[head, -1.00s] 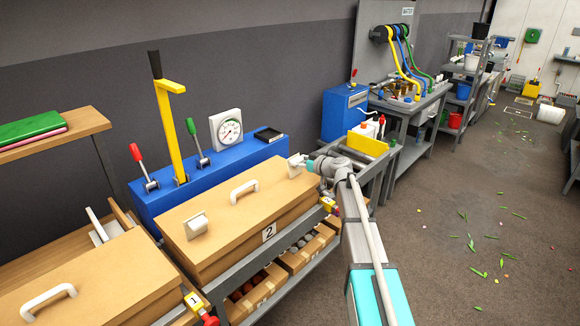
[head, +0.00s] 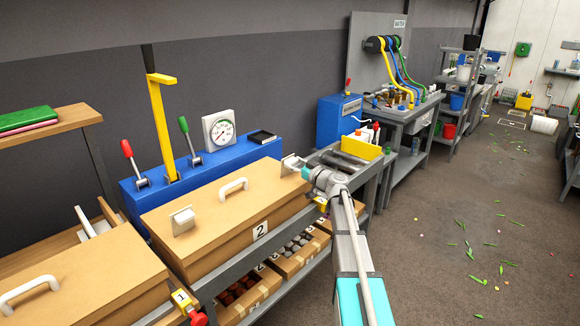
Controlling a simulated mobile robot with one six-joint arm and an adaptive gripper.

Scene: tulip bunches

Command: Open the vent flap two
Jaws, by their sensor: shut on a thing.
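The wooden box marked 2 (head: 215,203) stands in the middle of the bench, its lid closed, with a white handle (head: 233,186) on top. A pale vent flap (head: 291,164) stands tilted up at the right end of its lid. My gripper (head: 303,170) is at this flap's right side, shut on it; the fingertips are small and the contact is partly hidden. A second pale flap (head: 183,220) sits tilted up at the left end of the same lid, apart from my gripper.
A blue console with a red lever (head: 131,156), green lever (head: 188,134), yellow post (head: 160,125) and gauge (head: 219,131) stands behind the box. Box 1 (head: 85,275) is at front left. A yellow bin (head: 362,149) stands right of the gripper.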

